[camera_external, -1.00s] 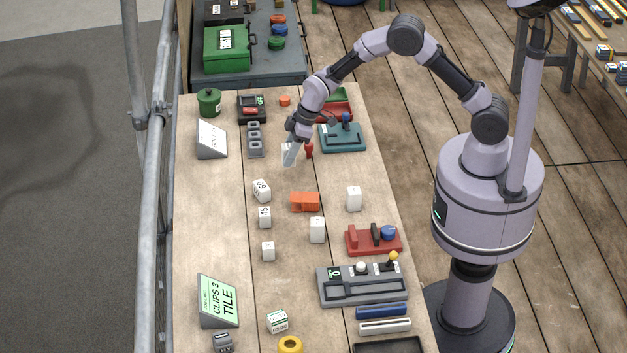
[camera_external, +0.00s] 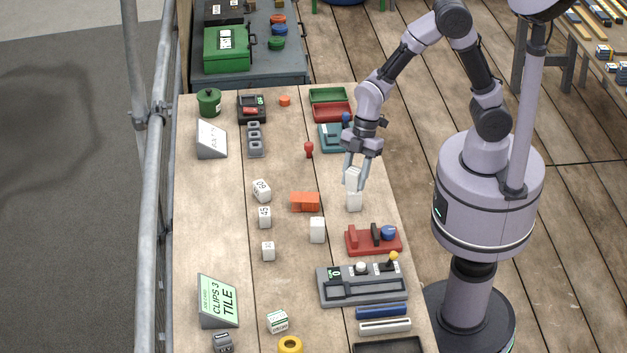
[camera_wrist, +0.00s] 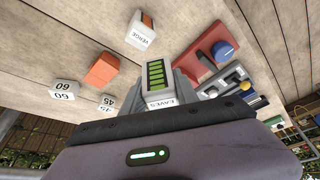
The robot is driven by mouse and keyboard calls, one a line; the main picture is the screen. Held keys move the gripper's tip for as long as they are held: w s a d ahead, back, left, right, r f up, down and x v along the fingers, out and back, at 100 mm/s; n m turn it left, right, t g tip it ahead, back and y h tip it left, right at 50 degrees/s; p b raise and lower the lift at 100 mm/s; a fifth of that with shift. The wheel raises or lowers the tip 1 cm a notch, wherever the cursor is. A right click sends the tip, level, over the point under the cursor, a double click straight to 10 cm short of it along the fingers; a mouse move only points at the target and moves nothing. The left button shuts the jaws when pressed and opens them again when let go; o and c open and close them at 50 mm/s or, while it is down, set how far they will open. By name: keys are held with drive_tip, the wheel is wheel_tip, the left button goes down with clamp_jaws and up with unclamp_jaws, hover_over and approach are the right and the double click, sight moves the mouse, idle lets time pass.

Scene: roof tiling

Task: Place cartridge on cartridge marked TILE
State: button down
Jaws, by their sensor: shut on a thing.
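My gripper (camera_external: 354,182) is shut on a white cartridge (camera_external: 352,177) at the right side of the bench. In the wrist view the cartridge between my fingers (camera_wrist: 158,92) shows green bars and the word EAVES. Directly below it in the external view stands another white cartridge (camera_external: 354,202), upright; I cannot tell whether the two touch. Its marking is not readable, and it is hidden in the wrist view. A third white cartridge (camera_external: 317,230) stands nearer the camera; in the wrist view it is marked VERGE (camera_wrist: 141,30). I can read TILE only on the sloped sign (camera_external: 219,301).
An orange block (camera_external: 305,202) and white numbered blocks (camera_external: 262,190) lie to the left. A red fixture with a blue knob (camera_external: 374,241) and a grey slotted panel (camera_external: 362,286) are nearer the camera. A teal fixture (camera_external: 329,137) is behind my gripper.

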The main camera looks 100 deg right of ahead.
drive_tip(key=s+a+r+n, duration=0.1)
drive_tip(key=s+a+n, duration=0.2)
drive_tip(key=s+a, duration=0.1)
drive_tip(key=g, duration=0.1)
hover_over(316, 225)
drive_tip(key=d, duration=0.1)
drive_tip(key=shift+s+d+f+y, duration=0.2)
drive_tip(key=shift+s+f+y, duration=0.1)
drive_tip(key=shift+f, duration=0.35)
drive_tip(key=shift+f+b, duration=0.55)
drive_tip(key=shift+f, duration=1.05)
drive_tip(key=shift+f, duration=0.1)
drive_tip(key=shift+f+b, duration=0.1)
drive_tip(key=shift+b, duration=0.2)
drive_tip(key=c, duration=0.9)
unclamp_jaws()
